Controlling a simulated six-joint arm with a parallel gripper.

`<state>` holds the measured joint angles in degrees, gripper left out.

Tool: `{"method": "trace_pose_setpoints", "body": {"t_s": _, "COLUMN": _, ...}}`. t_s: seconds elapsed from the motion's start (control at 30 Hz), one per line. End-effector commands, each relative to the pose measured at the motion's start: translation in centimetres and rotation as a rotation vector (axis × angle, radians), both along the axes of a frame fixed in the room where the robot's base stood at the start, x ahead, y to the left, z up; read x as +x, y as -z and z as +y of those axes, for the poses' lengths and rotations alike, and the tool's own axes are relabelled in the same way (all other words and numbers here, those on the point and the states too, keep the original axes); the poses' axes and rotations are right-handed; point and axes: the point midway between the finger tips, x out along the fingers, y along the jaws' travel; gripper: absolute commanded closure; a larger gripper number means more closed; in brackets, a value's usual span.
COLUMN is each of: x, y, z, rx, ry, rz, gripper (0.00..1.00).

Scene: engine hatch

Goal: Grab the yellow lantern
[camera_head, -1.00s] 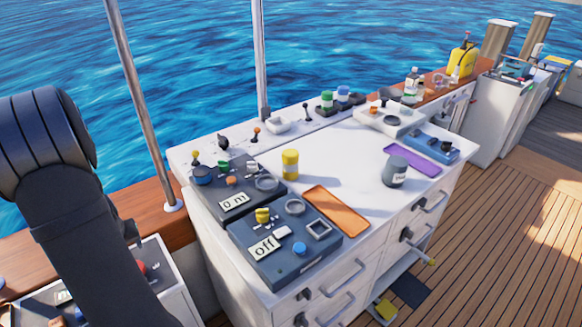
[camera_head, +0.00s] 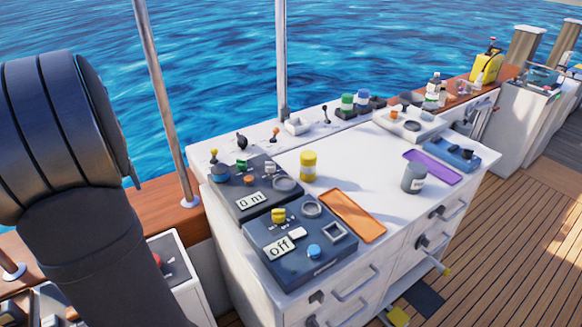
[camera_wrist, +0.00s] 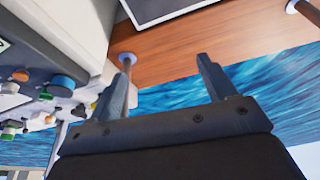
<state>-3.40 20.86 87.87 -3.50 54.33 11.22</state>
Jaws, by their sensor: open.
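A yellow object with a dark top (camera_head: 487,68), possibly the lantern, stands on the wooden ledge at the far right back in the head view. A smaller yellow cylinder (camera_head: 308,166) stands upright on the white cabinet top. I cannot tell for sure which one is the lantern. In the wrist view my gripper (camera_wrist: 166,62) is open with nothing between its fingers, and it is apart from both yellow things. It points towards a wooden ledge and water. The head view shows my arm at the left but not the fingers.
The white cabinet (camera_head: 395,165) carries dark control panels (camera_head: 301,246), an orange tray (camera_head: 353,215), a purple tray (camera_head: 432,167) and a grey jar (camera_head: 414,177). Metal poles (camera_head: 165,100) rise along the rail.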

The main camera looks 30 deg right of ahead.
Motion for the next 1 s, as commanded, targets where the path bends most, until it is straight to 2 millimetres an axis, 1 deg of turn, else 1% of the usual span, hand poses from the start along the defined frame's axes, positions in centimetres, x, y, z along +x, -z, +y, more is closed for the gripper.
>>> {"method": "trace_pose_setpoints", "body": {"t_s": 0.03, "x": 0.1, "y": -0.7, "z": -0.8, "rx": -0.026, "ry": -0.017, "rz": 0.006, "gripper": 0.24}}
{"method": "trace_pose_setpoints", "body": {"t_s": 0.1, "x": 0.3, "y": 0.4, "z": -3.3, "rx": -0.114, "ry": -0.086, "rz": 0.037, "gripper": 0.24}}
{"method": "trace_pose_setpoints", "body": {"t_s": 0.17, "x": 0.4, "y": 0.8, "z": -5.4, "rx": -0.187, "ry": -0.145, "rz": 0.062, "gripper": 0.24}}
{"method": "trace_pose_setpoints", "body": {"t_s": 0.27, "x": 0.5, "y": 1.4, "z": -9.1, "rx": -0.312, "ry": -0.251, "rz": 0.117, "gripper": 0.24}}
{"method": "trace_pose_setpoints", "body": {"t_s": 0.3, "x": 0.5, "y": 1.6, "z": -10.8, "rx": -0.365, "ry": -0.298, "rz": 0.148, "gripper": 0.24}}
{"method": "trace_pose_setpoints", "body": {"t_s": 0.37, "x": 0.5, "y": 1.9, "z": -13.5, "rx": -0.45, "ry": -0.374, "rz": 0.202, "gripper": 0.24}}
{"method": "trace_pose_setpoints", "body": {"t_s": 0.4, "x": 0.4, "y": 2.1, "z": -15.5, "rx": -0.509, "ry": -0.43, "rz": 0.245, "gripper": 0.24}}
{"method": "trace_pose_setpoints", "body": {"t_s": 0.47, "x": 0.2, "y": 2.3, "z": -18.8, "rx": -0.601, "ry": -0.523, "rz": 0.328, "gripper": 0.24}}
{"method": "trace_pose_setpoints", "body": {"t_s": 0.5, "x": 0.0, "y": 2.3, "z": -21.1, "rx": -0.665, "ry": -0.592, "rz": 0.394, "gripper": 0.24}}
{"method": "trace_pose_setpoints", "body": {"t_s": 0.53, "x": -0.2, "y": 2.3, "z": -22.9, "rx": -0.711, "ry": -0.646, "rz": 0.448, "gripper": 0.24}}
{"method": "trace_pose_setpoints", "body": {"t_s": 0.57, "x": -0.4, "y": 2.2, "z": -24.8, "rx": -0.756, "ry": -0.699, "rz": 0.507, "gripper": 0.24}}
{"method": "trace_pose_setpoints", "body": {"t_s": 0.6, "x": -0.7, "y": 2.1, "z": -27.1, "rx": -0.81, "ry": -0.772, "rz": 0.588, "gripper": 0.24}}
{"method": "trace_pose_setpoints", "body": {"t_s": 0.7, "x": -1.5, "y": 1.5, "z": -32.3, "rx": -0.915, "ry": -0.94, "rz": 0.796, "gripper": 0.24}}
{"method": "trace_pose_setpoints", "body": {"t_s": 0.8, "x": -2.2, "y": 0.8, "z": -36.4, "rx": -0.975, "ry": -1.078, "rz": 0.987, "gripper": 0.24}}
{"method": "trace_pose_setpoints", "body": {"t_s": 0.9, "x": -2.8, "y": 0.1, "z": -39.4, "rx": -1.005, "ry": -1.187, "rz": 1.151, "gripper": 0.24}}
{"method": "trace_pose_setpoints", "body": {"t_s": 1.0, "x": -3.2, "y": -0.3, "z": -41.6, "rx": -1.015, "ry": -1.267, "rz": 1.278, "gripper": 0.24}}
